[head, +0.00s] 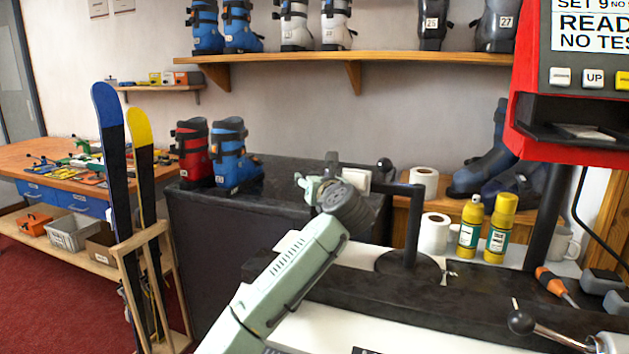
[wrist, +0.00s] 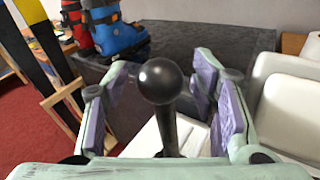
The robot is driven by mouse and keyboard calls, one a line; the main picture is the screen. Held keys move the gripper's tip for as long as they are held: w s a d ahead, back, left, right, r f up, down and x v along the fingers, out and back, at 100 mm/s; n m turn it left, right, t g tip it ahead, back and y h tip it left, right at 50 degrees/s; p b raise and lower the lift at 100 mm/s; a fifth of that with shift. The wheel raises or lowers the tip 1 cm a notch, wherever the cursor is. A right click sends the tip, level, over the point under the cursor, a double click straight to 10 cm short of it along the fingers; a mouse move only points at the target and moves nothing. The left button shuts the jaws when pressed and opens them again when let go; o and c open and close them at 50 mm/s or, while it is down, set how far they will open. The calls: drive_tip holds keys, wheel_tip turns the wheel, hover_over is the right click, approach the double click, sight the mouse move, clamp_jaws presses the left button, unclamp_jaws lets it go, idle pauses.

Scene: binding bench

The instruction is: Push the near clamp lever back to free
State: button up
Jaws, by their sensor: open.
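In the wrist view a clamp lever with a round black knob (wrist: 160,80) and a dark stem (wrist: 168,130) stands upright between the two fingers of my gripper (wrist: 158,88). The fingers are spread, with purple pads on both sides of the knob and a visible gap on each side. In the head view my gripper (head: 318,185) is seen from behind, above the bench beside a black bar (head: 412,220). A black knob (head: 385,164) shows just right of it; I cannot tell if it is the same one. Another lever with a black ball (head: 521,322) and silver rod is at lower right.
Red (head: 191,152) and blue (head: 236,157) boots stand on the dark cabinet behind. Paper rolls (head: 434,233) and yellow bottles (head: 470,226) stand right of the bar. A red machine (head: 525,80) hangs over the right side. Skis (head: 112,150) stand in a rack at left.

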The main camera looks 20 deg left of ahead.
drive_tip(key=shift+s, duration=0.1)
drive_tip(key=v, duration=1.2)
